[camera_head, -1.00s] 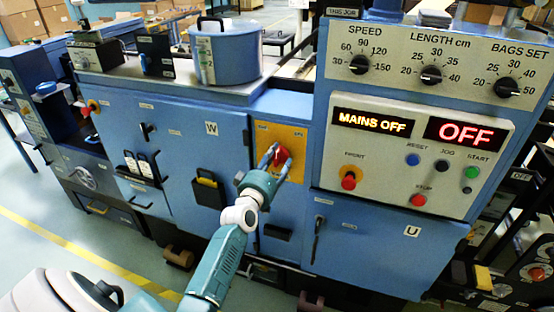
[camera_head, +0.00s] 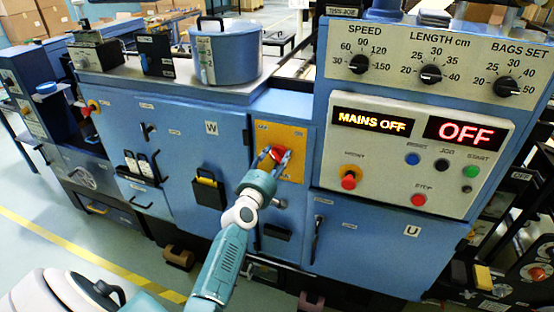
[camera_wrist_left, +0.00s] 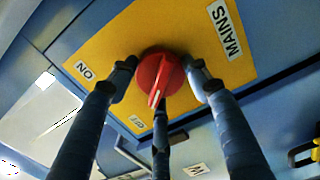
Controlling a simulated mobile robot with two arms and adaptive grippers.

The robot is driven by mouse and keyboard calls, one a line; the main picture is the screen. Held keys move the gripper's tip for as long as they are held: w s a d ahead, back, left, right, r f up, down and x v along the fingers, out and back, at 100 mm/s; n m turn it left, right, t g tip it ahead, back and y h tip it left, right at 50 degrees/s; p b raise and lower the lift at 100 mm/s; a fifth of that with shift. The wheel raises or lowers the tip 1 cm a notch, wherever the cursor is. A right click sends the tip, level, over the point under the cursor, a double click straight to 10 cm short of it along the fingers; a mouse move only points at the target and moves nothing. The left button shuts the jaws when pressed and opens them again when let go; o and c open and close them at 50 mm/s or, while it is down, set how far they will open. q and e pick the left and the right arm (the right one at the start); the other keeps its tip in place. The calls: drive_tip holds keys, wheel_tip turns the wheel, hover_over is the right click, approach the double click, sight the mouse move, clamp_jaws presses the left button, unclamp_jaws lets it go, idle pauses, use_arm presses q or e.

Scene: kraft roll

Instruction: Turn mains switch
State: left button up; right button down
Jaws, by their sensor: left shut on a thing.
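The mains switch is a red round knob (camera_head: 281,152) on a yellow plate (camera_head: 295,137) on the blue cabinet front. In the left wrist view the knob (camera_wrist_left: 163,72) has a white pointer line aimed toward the lower label (camera_wrist_left: 137,121), which appears to read OFF. An ON label (camera_wrist_left: 85,70) is at the left and a MAINS label (camera_wrist_left: 225,30) at the upper right. My left gripper (camera_head: 271,156) is shut on the knob, its fingers around the rim. The amber display (camera_head: 371,120) reads MAINS OFF. My right gripper is not in view.
Right of the switch is a control panel (camera_head: 395,185) with buttons, a red OFF display (camera_head: 465,132) and dials above. A door marked W (camera_head: 175,150) with a black pocket (camera_head: 208,192) is to the left. A blue pot (camera_head: 228,55) stands on top.

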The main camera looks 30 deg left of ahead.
use_arm(q)
drive_tip(key=shift+a+r+n, duration=0.4)
drive_tip(key=shift+a+r, duration=0.05)
drive_tip(key=o, duration=0.9)
drive_tip(key=shift+o, duration=1.3)
drive_tip(key=shift+s+a+f, duration=0.1)
drive_tip(key=shift+a+f, duration=0.05)
drive_tip(key=shift+f, duration=0.2)
drive_tip(key=shift+s+d+f, duration=0.1)
drive_tip(key=shift+s+d, duration=0.1)
drive_tip(key=v, duration=1.1)
drive_tip(key=shift+s, duration=0.3)
